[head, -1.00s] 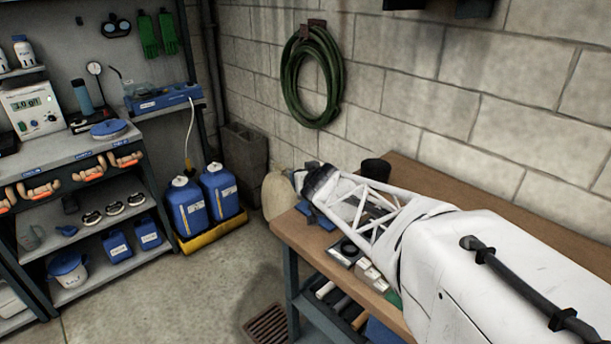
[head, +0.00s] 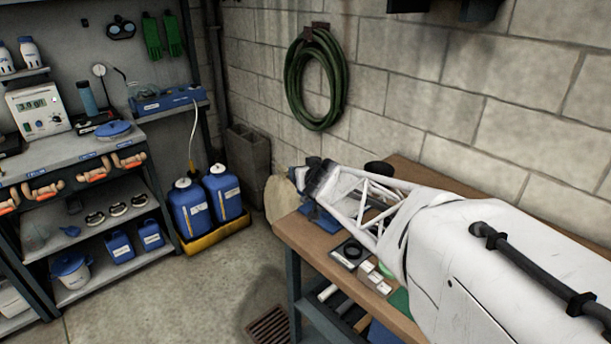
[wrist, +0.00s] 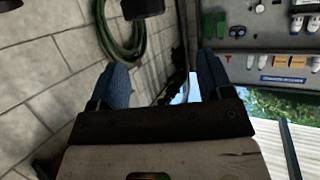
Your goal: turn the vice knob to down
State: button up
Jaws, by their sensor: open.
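My gripper (wrist: 163,82) shows in the wrist view with two blue fingers wide apart and nothing between them. In the head view the far end of my arm is over the left end of the workbench (head: 292,238), and the fingers are mostly hidden there. A blue metal piece (head: 324,221), which looks like part of the vice, sits on the bench corner under and beside the arm's end. My arm hides most of it. I cannot make out its knob or the knob's position. The vice is not recognisable in the wrist view.
A dark round pot (head: 378,170) stands behind my arm on the bench. A tray of small parts (head: 350,252) lies in front of it. A block wall with a green hose (head: 315,80) rises behind.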

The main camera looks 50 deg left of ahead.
jog(key=s+a+r+n+g+h, duration=0.35)
jog(key=a+r+g, duration=0.25)
jog(key=a+g, duration=0.25)
jog(key=w+d+f+m+h, duration=0.1)
jog(key=h, duration=0.1)
jog(key=w+f+m+t+h, duration=0.1)
jog(key=w+h, duration=0.1)
jog(key=h, duration=0.1)
jog(key=w+d+f+m+t+h, duration=0.1)
jog(key=w+h, duration=0.1)
jog(key=h, duration=0.1)
jog(key=shift+w+d, duration=0.25)
jog(key=shift+d, duration=0.1)
jog(key=shift+w+d+r+m+t+h, duration=0.1)
jog(key=shift+w+d+m+t+h, duration=0.15)
jog(key=shift+w+h, duration=0.1)
jog(key=shift+w+d+m+t+h, duration=0.1)
jog(key=shift+w+d+t+h, duration=0.1)
jog(key=shift+w, duration=0.15)
jog(key=shift+f, duration=3.95)
